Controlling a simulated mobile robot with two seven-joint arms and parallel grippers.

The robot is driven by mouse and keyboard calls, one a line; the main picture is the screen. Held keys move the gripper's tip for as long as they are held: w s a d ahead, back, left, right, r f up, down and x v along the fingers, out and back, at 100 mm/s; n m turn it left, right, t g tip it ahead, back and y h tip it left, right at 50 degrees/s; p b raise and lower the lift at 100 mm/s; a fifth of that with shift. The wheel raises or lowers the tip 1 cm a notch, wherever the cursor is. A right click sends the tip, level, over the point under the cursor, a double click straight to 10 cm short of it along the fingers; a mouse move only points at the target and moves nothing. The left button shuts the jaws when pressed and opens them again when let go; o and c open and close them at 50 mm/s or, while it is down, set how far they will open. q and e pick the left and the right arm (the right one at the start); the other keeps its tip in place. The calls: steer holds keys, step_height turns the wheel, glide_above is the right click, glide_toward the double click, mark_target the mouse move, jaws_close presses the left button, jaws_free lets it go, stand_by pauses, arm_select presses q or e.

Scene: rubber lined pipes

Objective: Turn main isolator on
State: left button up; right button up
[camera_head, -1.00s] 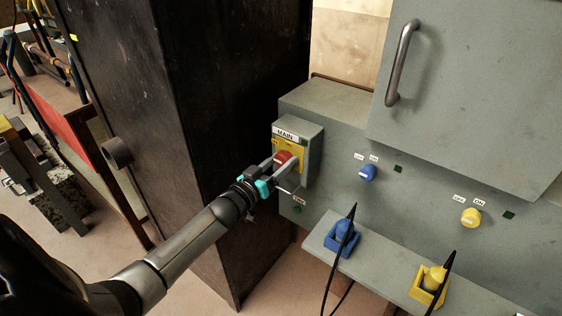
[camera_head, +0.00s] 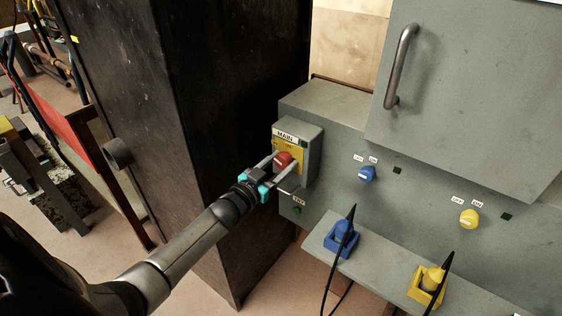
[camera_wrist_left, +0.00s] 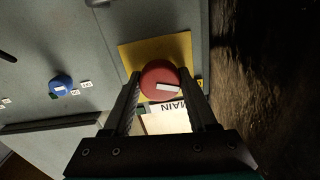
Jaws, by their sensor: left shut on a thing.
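The main isolator is a red round knob (camera_head: 283,159) on a yellow plate (camera_head: 297,151), on a grey box labelled MAIN at the left end of the panel. My left gripper (camera_head: 281,166) reaches in from the lower left with its two fingers on either side of the knob, shut on it. In the left wrist view the red knob (camera_wrist_left: 160,80) sits between the fingertips, with a white mark on its face. The yellow plate (camera_wrist_left: 187,47) shows around it, and the MAIN label is partly hidden by the fingers. My right gripper is not in view.
A blue knob (camera_head: 367,174) and a yellow knob (camera_head: 469,219) are to the right on the grey panel (camera_head: 335,165). Blue (camera_head: 341,239) and yellow (camera_head: 428,286) plugs with cables sit on a ledge below. A tall dark cabinet (camera_head: 215,110) stands close on the left.

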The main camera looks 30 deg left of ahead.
arm_select(q)
steer(key=m, duration=0.6)
steer(key=shift+m, duration=0.3)
steer(key=m, duration=0.3)
steer(key=shift+m, duration=0.3)
steer(key=shift+m+b, duration=0.4)
steer(key=shift+m, duration=1.4)
steer(key=o, duration=1.4)
steer(key=shift+c, duration=0.2)
steer(key=shift+s, duration=0.15)
steer(key=s+a+p, duration=0.1)
steer(key=s+p, duration=0.1)
steer(key=s, duration=1.3)
